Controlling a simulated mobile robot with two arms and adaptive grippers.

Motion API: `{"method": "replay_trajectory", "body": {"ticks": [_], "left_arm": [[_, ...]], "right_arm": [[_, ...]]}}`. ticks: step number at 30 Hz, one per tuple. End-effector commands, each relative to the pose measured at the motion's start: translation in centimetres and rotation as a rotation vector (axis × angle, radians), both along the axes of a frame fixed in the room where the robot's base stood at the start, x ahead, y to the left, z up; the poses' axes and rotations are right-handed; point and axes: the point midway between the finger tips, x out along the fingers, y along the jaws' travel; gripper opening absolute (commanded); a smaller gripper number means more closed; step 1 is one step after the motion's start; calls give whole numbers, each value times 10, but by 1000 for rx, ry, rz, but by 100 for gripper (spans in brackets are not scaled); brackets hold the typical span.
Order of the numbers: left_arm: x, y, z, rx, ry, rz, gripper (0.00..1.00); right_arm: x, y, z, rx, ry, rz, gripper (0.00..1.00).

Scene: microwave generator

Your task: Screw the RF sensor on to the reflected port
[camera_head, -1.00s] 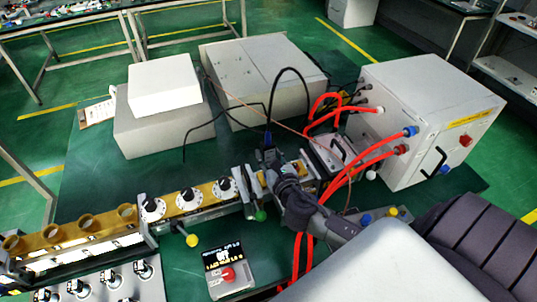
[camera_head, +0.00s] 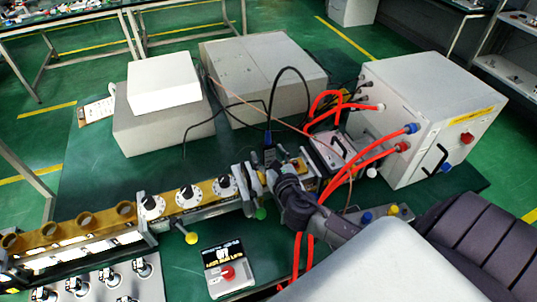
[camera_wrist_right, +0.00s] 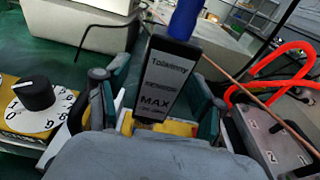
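My right gripper (camera_head: 268,178) is at the waveguide around the sensor. In the right wrist view, the gripper's (camera_wrist_right: 160,112) fingers stand apart on both sides of the sensor, with a gap on the left. My left gripper is not seen.
The yellow waveguide (camera_head: 85,222) with black-and-white dials (camera_head: 187,195) runs left. A white generator box (camera_head: 425,125) with red hoses (camera_head: 350,175) stands right. Large grey boxes (camera_head: 262,75) stand behind. A small box with a red button (camera_head: 228,270) lies in front.

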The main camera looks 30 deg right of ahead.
Motion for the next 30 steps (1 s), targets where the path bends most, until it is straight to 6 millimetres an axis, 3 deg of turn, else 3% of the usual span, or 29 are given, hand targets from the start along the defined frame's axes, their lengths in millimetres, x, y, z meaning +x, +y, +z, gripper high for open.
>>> {"method": "replay_trajectory", "body": {"ticks": [8,21,30], "left_arm": [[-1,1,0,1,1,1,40],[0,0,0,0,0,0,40],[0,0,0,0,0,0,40]], "right_arm": [[-9,2,-1,1,4,0,68],[-93,22,11,1,4,0,68],[-116,28,15,0,0,-1,68]]}}
